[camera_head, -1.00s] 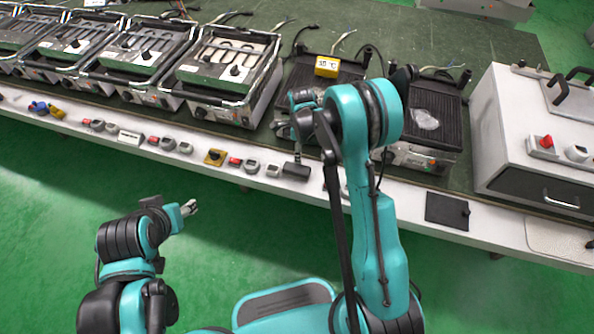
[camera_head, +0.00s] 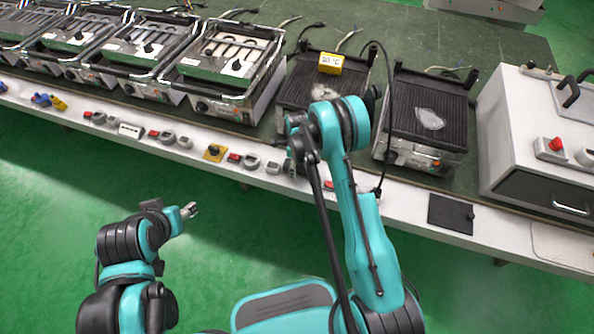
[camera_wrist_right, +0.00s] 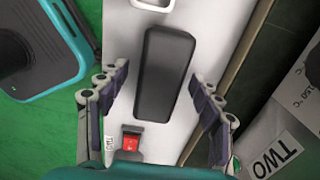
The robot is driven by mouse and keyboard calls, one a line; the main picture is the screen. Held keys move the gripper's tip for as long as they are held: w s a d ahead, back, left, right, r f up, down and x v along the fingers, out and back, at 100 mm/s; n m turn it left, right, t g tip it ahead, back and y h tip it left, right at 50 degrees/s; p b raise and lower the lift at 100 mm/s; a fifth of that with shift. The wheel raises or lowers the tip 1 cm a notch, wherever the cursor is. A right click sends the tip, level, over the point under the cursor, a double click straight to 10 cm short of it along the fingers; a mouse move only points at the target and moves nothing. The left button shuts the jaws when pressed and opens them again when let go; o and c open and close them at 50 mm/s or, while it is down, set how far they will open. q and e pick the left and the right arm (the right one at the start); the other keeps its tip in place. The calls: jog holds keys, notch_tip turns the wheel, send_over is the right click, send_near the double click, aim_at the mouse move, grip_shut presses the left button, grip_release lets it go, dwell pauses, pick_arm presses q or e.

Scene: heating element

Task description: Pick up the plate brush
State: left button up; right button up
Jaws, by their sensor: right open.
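A black rounded oblong block (camera_wrist_right: 166,75), which looks like the plate brush, lies on the white table edge in the right wrist view. My right gripper (camera_wrist_right: 159,76) is open, with one finger on each side of the block and visible gaps to both. In the head view my right gripper (camera_head: 291,155) points down at the white front strip and hides most of the block. My left gripper (camera_head: 190,210) is low at the left, over the green floor and away from the table. Its finger opening is too small to judge.
Red and grey switch boxes (camera_head: 241,159) line the white front strip (camera_head: 330,205). A red switch (camera_wrist_right: 131,142) sits close to my right fingers. Heater units (camera_head: 222,70), ribbed hot plates (camera_head: 400,140) and a yellow temperature display (camera_head: 330,63) stand behind. A white oven (camera_head: 520,130) is at right.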

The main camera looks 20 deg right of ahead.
aim_at(299, 167)
jog(key=shift+r, duration=0.1)
jog(key=shift+c, duration=0.7)
jog(key=c, duration=1.3)
jog(key=shift+r+p, duration=0.35)
jog(key=shift+r, duration=0.2)
jog(key=shift+c, duration=0.2)
jog(key=r, duration=0.1)
jog(key=r+p, duration=0.1)
jog(key=s+r, duration=0.1)
jog(key=r, duration=0.1)
jog(key=shift+d+p, duration=0.25)
jog(key=shift+p, duration=0.15)
jog(key=s+d+r+p, duration=0.2)
jog(key=s+d+r, duration=0.2)
jog(key=s, duration=0.5)
jog(key=shift+s+d+r+p, duration=0.25)
jog(key=shift+s+r+p, duration=0.1)
jog(key=shift+r, duration=0.6)
jog(key=o, duration=0.4)
jog(key=shift+c, duration=0.2)
